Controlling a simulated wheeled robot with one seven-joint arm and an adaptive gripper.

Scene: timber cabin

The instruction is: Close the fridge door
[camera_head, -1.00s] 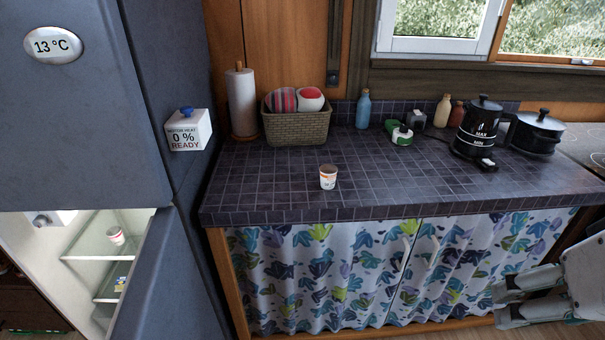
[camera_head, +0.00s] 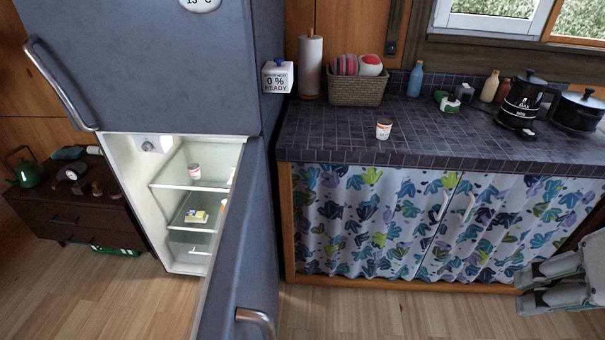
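The blue-grey fridge (camera_head: 165,70) stands left of the counter. Its lower door (camera_head: 245,235) is open and swung out toward me, hinged on the right, with a metal handle (camera_head: 257,320) near the bottom of the view. The lit lower compartment (camera_head: 170,225) shows glass shelves with a small cup (camera_head: 195,171) and a yellow item (camera_head: 196,217). The upper door is shut. My gripper (camera_head: 522,288) is at the right edge, in front of the curtained cabinet, far from the fridge door. Its two fingers are apart with nothing seen between them.
The tiled counter (camera_head: 330,135) holds a cup (camera_head: 383,130), a basket (camera_head: 357,93), a paper roll (camera_head: 311,65), bottles and a kettle (camera_head: 522,100). A dark low cabinet (camera_head: 75,215) stands left of the fridge. Wooden floor (camera_head: 390,315) is clear before the counter.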

